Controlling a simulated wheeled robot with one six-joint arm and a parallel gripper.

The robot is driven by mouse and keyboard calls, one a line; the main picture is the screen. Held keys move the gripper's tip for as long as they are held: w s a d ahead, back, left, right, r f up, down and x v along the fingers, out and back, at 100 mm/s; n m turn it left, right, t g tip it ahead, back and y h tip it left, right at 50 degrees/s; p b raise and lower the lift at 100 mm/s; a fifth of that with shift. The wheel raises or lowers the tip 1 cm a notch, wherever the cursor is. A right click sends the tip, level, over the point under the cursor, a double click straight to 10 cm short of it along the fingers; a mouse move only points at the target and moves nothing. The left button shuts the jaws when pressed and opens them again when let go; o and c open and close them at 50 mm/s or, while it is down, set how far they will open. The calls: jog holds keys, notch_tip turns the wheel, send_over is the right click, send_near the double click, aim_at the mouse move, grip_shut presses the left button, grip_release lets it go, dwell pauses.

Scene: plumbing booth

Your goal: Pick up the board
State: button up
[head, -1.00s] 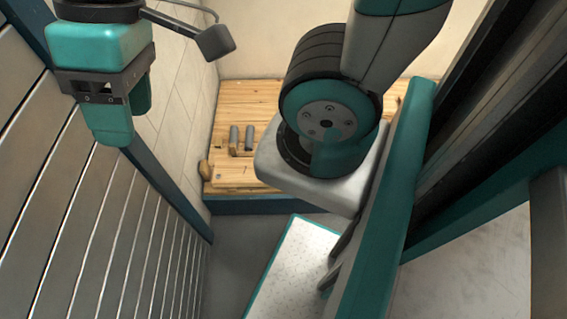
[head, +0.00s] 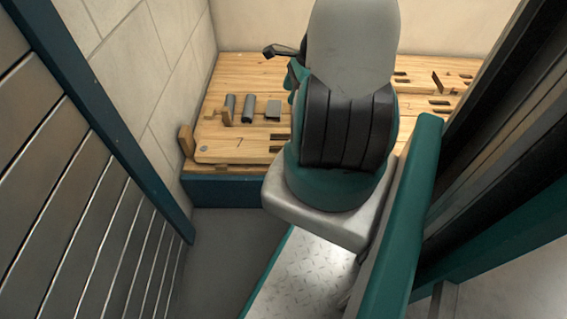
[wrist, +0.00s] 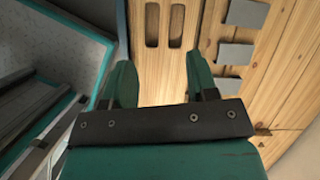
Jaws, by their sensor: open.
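A pale wooden board (head: 225,153) lies flat on the bench at the left in the head view. It has a round grey spot near its front left corner, and dark slots near my arm. My arm hides its right part. In the wrist view a wooden surface with two dark oblong slots (wrist: 164,50) lies beyond the fingers; I take it to be the same board. My gripper (wrist: 162,78) is open over this wood, with nothing visible between its fingers. In the head view my gripper is mostly hidden behind my arm.
Grey blocks (head: 248,108) stand on the bench (head: 232,68) and show as grey plates (wrist: 237,54) in the wrist view. More slotted wood (head: 440,101) lies at the right. A slatted metal wall (head: 70,200) borders the left. Grey floor is clear before the bench.

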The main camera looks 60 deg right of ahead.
notch_tip(320, 180, down, 16)
jog(key=m+b, duration=0.2)
jog(key=b, duration=0.5)
jog(key=shift+w+d+m+b, duration=0.1)
jog(key=shift+m+b, duration=0.2)
jog(key=shift+b, duration=0.1)
jog(key=shift+w+f, duration=0.2)
jog(key=shift+f, duration=0.15)
jog(key=b+x, duration=0.4)
jog(key=shift+s+d+f+b, duration=0.1)
jog(key=shift+f+b, duration=0.2)
jog(key=shift+f, duration=0.4)
jog(key=shift+w+r, duration=0.1)
jog(key=shift+w, duration=0.1)
jog(key=shift+f, duration=0.2)
grip_shut()
